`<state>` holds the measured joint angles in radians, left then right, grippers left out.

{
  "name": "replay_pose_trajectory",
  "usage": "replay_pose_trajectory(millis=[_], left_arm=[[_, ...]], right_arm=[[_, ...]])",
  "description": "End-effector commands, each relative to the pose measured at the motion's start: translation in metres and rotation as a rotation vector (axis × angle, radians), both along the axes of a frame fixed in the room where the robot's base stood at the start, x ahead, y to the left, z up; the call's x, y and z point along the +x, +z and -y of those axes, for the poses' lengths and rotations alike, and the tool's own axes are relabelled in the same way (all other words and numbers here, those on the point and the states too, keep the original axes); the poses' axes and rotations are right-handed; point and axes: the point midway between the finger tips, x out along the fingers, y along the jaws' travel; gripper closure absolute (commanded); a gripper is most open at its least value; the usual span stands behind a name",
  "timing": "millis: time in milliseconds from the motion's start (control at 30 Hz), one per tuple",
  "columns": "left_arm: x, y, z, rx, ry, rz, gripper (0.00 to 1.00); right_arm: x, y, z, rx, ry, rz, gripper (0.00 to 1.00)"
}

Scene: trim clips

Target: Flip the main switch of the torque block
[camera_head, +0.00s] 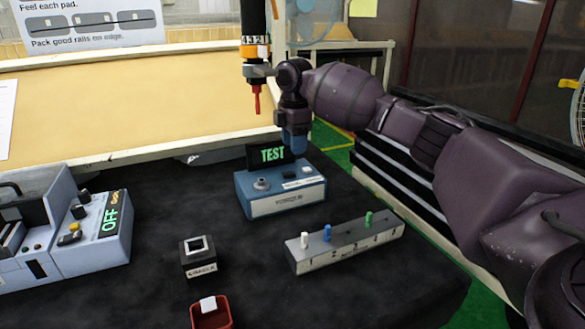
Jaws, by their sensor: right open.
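A blue block (281,195) with a screen reading TEST in green stands near the middle of the dark table. It has a round metal socket and small light parts on top and a pale label on its front. I take it for the torque block. Which part is its main switch is too small to tell. My right gripper (294,146) points down at the right end of the screen, above the block's back edge. It is open; its blue fingers overlap in this view, and I cannot tell whether they touch the block. My left gripper is not in view.
A driver with a red tip (257,100) hangs left of my right wrist. A grey rail (345,240) with coloured pegs is in front. A small black box (198,264), red bin (211,315) and grey machine (105,245) reading OFF stand left. Dark table between them is clear.

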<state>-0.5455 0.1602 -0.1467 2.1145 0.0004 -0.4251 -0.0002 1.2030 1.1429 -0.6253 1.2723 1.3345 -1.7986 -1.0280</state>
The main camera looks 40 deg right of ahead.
Motion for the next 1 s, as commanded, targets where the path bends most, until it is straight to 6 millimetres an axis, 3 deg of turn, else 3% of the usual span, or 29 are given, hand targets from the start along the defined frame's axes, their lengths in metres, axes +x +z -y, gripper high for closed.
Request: replay_pose_trajectory(millis=[100,400,867,1000], left_arm=[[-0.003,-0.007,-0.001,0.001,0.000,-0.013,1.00],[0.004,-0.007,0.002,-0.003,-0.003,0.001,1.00],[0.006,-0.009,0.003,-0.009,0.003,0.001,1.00],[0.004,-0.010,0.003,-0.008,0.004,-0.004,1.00]], right_arm=[[0.000,-0.028,0.000,0.000,0.000,-0.008,0.51],[0.000,-0.067,0.000,-0.001,0.000,-0.005,0.51],[0.000,-0.076,0.000,-0.001,0.000,-0.001,0.51],[0.000,-0.076,0.000,-0.001,0.000,-0.001,0.69]])
